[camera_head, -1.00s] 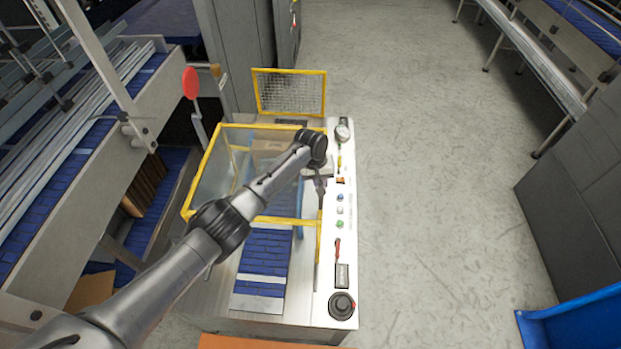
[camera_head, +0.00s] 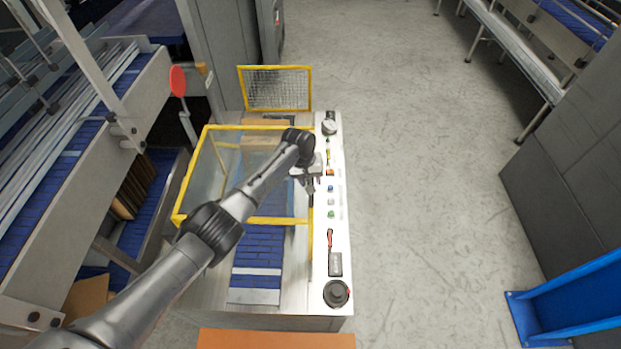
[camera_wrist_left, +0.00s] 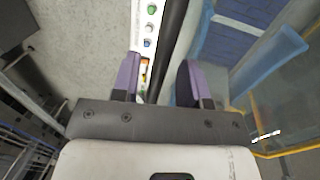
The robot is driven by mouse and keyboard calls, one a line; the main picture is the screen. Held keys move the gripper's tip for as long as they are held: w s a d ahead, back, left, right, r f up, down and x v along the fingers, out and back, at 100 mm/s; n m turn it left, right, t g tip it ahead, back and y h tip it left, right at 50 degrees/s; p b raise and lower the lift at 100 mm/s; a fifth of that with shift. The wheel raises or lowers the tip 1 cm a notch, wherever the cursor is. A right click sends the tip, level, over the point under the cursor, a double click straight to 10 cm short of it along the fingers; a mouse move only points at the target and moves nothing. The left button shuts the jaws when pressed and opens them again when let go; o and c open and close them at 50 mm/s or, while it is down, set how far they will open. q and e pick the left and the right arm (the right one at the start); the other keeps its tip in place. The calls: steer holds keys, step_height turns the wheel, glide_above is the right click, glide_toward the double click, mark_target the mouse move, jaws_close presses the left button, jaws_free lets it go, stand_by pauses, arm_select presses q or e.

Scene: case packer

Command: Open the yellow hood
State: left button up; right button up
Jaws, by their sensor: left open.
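The yellow hood (camera_head: 193,172) has a yellow frame with clear panels and stands over the blue belt of the machine. My left arm crosses in front of it and hides part of it. My left gripper (camera_head: 306,182) is at the hood's right side, above the white control strip. In the left wrist view, its two purple-grey fingers (camera_wrist_left: 158,78) are apart, with a long dark bar (camera_wrist_left: 168,45) running between them. I cannot tell whether the fingers touch the bar. A yellow frame part (camera_wrist_left: 262,130) shows at the right there. My right gripper is not in view.
The white control strip (camera_head: 328,246) carries buttons, a gauge and a black knob (camera_head: 336,293). A yellow mesh guard (camera_head: 275,90) stands behind the hood. A conveyor (camera_head: 60,160) lies left. Grey floor (camera_head: 430,180) is free at right, with a blue frame (camera_head: 570,300) beyond.

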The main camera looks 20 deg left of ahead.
arm_select(q)
steer(key=shift+a+r, duration=0.1)
steer(key=shift+r, duration=0.55)
step_height(320, 180, up, 12)
steer(key=s+a+b, duration=0.1)
steer(key=a, duration=0.1)
steer(key=shift+a+r, duration=0.15)
stand_by(0.4)
